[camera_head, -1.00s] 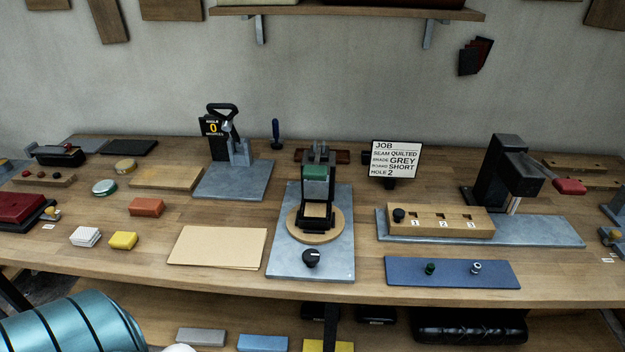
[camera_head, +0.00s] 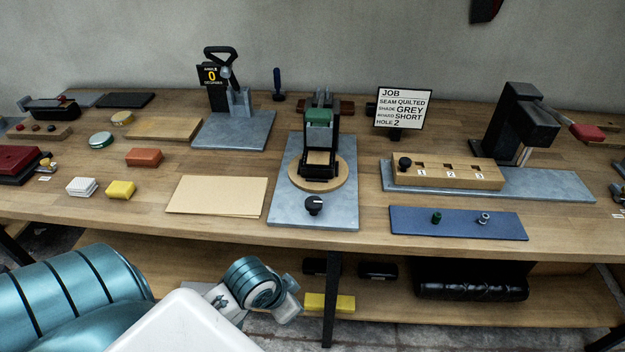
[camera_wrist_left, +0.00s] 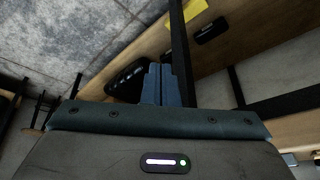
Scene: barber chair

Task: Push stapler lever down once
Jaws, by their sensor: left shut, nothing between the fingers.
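Three bench devices stand on the workbench in the head view, and I cannot tell for certain which is the stapler. The middle black device (camera_head: 321,145) has a green block and stands upright on a round wooden disc. The right black press (camera_head: 522,125) has a lever with a red grip (camera_head: 587,132) sticking out to the right. The left device (camera_head: 240,100) has a black loop handle and a display reading 0. My left gripper (camera_wrist_left: 168,84) is shut and empty in the left wrist view, below the benchtop level and apart from all devices. My right gripper is out of view.
My left arm is low in front of the bench's front edge (camera_head: 300,240). A dark bench leg (camera_head: 330,300) and a lower shelf with a yellow block (camera_head: 329,302) are near it.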

